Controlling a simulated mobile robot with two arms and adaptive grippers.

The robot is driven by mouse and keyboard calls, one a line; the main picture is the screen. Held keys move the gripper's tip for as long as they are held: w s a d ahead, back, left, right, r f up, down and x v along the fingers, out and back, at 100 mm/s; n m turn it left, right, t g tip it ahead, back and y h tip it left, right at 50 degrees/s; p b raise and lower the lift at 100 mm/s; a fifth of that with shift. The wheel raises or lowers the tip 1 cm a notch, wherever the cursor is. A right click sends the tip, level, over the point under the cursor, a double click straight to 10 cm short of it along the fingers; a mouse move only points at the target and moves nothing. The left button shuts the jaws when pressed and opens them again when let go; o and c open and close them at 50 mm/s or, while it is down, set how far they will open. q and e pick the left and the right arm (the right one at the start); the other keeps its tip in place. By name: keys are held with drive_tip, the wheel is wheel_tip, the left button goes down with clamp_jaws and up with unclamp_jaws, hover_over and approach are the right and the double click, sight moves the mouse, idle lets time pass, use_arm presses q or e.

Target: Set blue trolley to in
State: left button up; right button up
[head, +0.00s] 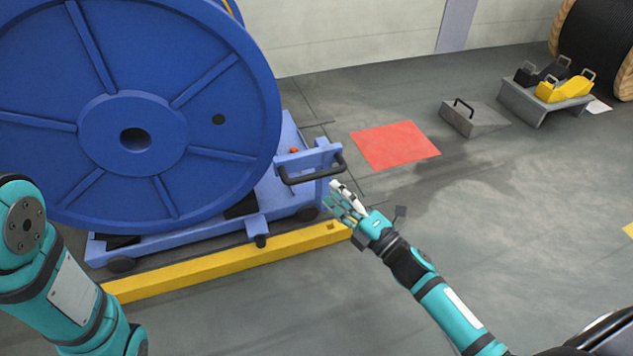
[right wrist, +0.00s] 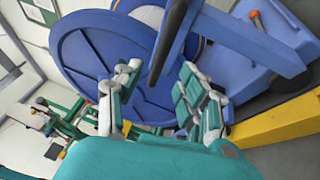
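The blue trolley (head: 285,195) stands low on the floor and carries a large blue reel (head: 190,100). Its black handle (head: 312,175) sticks out at the trolley's right end. My right gripper (head: 342,197) is just right of and below the handle. In the right wrist view my right gripper (right wrist: 160,75) has its fingers apart with nothing between them, and the dark handle bar (right wrist: 172,38) crosses close beyond the fingertips. I cannot tell whether they touch. My left arm shows at the lower left of the head view, but its gripper is out of frame.
A yellow floor rail (head: 230,262) runs along the trolley's near side. A red floor patch (head: 395,145) lies right of the handle. A grey wedge (head: 475,118) and a grey stand (head: 535,105) with black and yellow wedges are further back.

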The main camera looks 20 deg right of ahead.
sight(316, 173)
drive_tip(key=b+x, duration=0.2)
drive_tip(key=x, duration=0.5)
clamp_jaws()
idle(0.4)
